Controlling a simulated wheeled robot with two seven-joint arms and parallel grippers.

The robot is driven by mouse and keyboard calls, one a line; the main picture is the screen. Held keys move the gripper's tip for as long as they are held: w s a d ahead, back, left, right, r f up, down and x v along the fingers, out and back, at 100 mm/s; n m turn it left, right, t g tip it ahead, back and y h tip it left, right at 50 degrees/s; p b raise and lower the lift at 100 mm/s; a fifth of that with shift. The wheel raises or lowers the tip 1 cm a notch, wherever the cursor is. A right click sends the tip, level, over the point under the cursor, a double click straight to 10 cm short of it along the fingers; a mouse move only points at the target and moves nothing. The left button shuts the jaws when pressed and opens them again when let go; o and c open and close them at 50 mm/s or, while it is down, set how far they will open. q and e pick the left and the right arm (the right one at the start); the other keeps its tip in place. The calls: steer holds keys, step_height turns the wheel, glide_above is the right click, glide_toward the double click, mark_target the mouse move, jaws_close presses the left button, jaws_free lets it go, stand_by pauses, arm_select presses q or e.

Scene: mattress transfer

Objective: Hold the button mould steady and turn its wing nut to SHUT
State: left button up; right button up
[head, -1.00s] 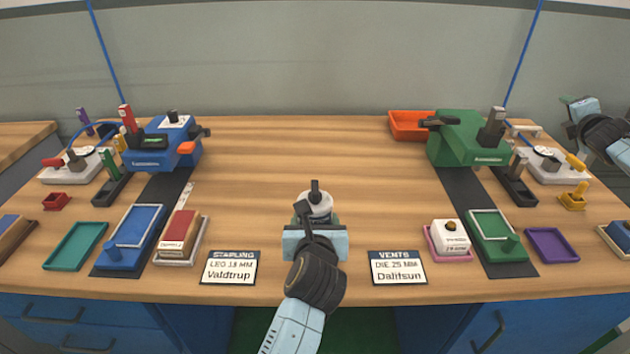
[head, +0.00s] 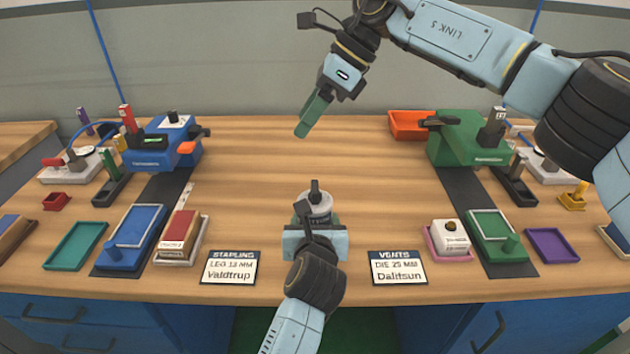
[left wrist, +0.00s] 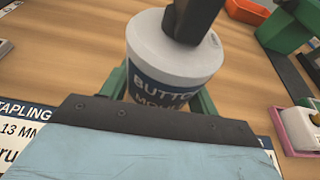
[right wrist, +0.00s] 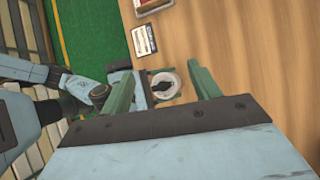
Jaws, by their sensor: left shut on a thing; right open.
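The button mould (head: 318,203) is a light grey round pot with a dark wing nut (head: 315,188) on top, standing at the front middle of the table. The left wrist view shows its label band (left wrist: 160,88), partly hidden. My left gripper (head: 316,225) is shut on the mould's body from the front, a green finger on each side. My right gripper (head: 314,115) is open and empty, in the air above and beyond the mould. In the right wrist view the mould (right wrist: 165,85) lies between the green fingers, some distance off. I cannot read the nut's marks.
Two cards, one STAPLING (head: 229,268) and one VENTS (head: 398,268), lie either side of the mould. A blue press (head: 160,145) stands back left, a green press (head: 468,140) back right. A white block (head: 451,236) sits on a pink tray. The table's middle is clear.

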mark_target(315, 186)
arm_select(q)
steer(key=shift+r, duration=0.15)
arm_select(e)
steer(key=s+f+h, duration=0.1)
steer(key=f+h, duration=0.1)
steer(key=f, duration=0.2)
steer(key=s+f+n+h, duration=0.1)
steer(key=f+h, duration=0.1)
steer(key=f, duration=0.1)
steer(key=s+d+f+t+h, duration=0.1)
steer(key=f+h, duration=0.1)
steer(key=f, duration=0.2)
steer(key=shift+s+f+n+h, duration=0.3)
steer(key=shift+f, duration=0.05)
steer(key=c, duration=1)
